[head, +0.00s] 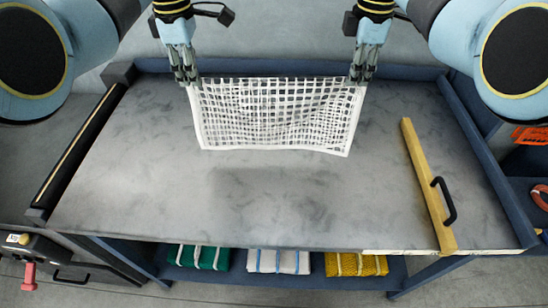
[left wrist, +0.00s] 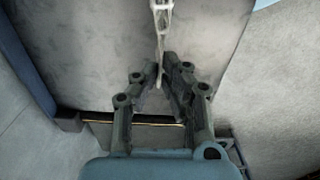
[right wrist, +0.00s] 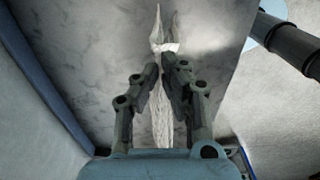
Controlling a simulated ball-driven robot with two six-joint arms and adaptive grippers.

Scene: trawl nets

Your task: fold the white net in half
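The white net (head: 275,125) hangs between my two grippers over the far part of the grey table. Its top edge is held up at both corners and sags slightly, and its thick white border hangs nearest the front. My left gripper (head: 187,80) is shut on the net's left top corner. In the left wrist view the net (left wrist: 160,25) is a thin white strip running to the fingers. My right gripper (head: 359,78) is shut on the right top corner. In the right wrist view the net (right wrist: 162,110) hangs between and below the fingers. Whether the lower border touches the table is unclear.
The grey table (head: 120,190) is clear in front of the net. A yellow bar (head: 425,180) with a black handle lies at the right. A black roller (head: 80,150) edges the left side. Green, white and yellow folded nets (head: 198,257) sit on a shelf below.

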